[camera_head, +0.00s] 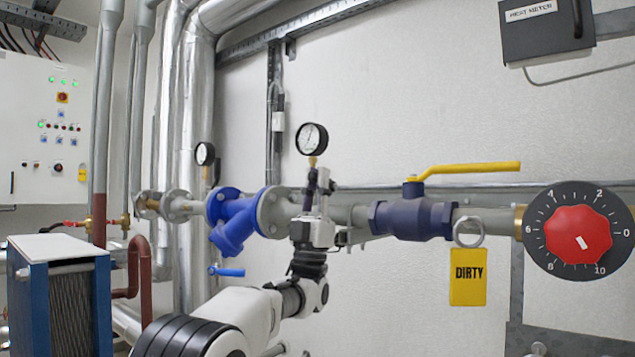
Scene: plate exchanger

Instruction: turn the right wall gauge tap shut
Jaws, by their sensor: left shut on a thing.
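The right wall gauge (312,139) has a round white dial with a black rim on a short brass stem, above the pipe beside the blue strainer's flange. My left gripper (319,182) is upright just below this gauge, its dark fingers at the foot of the stem. It is shut on the right gauge tap, which the fingers and gripper body hide. I cannot tell the tap's handle angle. The left wall gauge (205,153) stands further left on the same pipe run. My right gripper is not in view.
A blue strainer (236,224) and a blue ball valve (412,220) with a yellow lever (470,169) flank the gripper. A yellow DIRTY tag (467,277), a red dial knob (578,233) and a blue plate exchanger (35,320) also show.

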